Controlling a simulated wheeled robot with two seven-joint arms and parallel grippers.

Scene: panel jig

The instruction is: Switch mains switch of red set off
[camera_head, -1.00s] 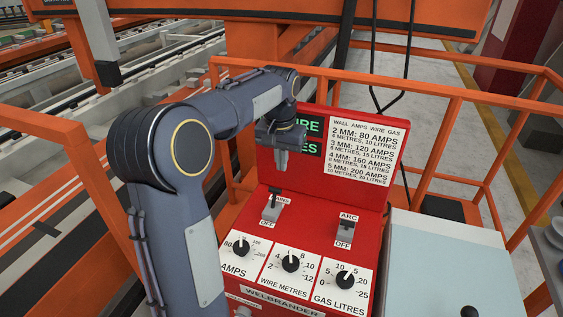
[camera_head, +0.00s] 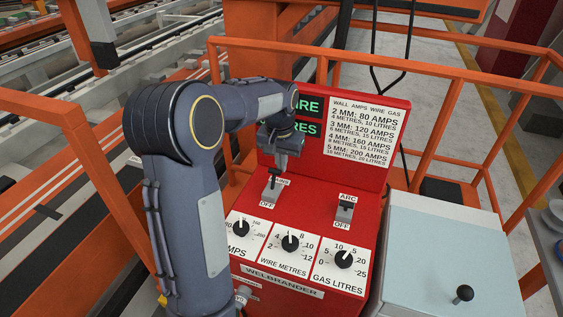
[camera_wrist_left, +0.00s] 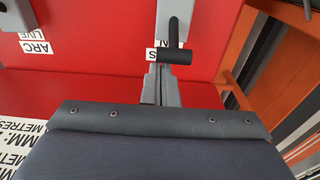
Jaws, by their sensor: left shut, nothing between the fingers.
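The red set (camera_head: 300,215) is a red sloped panel with two switches and three dials. Its mains switch (camera_head: 270,194) is a grey block with a black lever at the left, with OFF printed below it; its upper label is partly covered. My left gripper (camera_head: 278,173) is shut and empty, pointing down just above and at the upper end of this switch. In the left wrist view the shut fingers (camera_wrist_left: 160,88) are close to the black lever (camera_wrist_left: 173,54); I cannot tell whether they touch. My right gripper is not in view.
The arc switch (camera_head: 344,208) sits to the right, above the gas dial (camera_head: 344,258). An upright settings board (camera_head: 362,130) stands behind. A pale blue box (camera_head: 445,245) with a black knob is at the right. Orange rails (camera_head: 450,75) surround the set.

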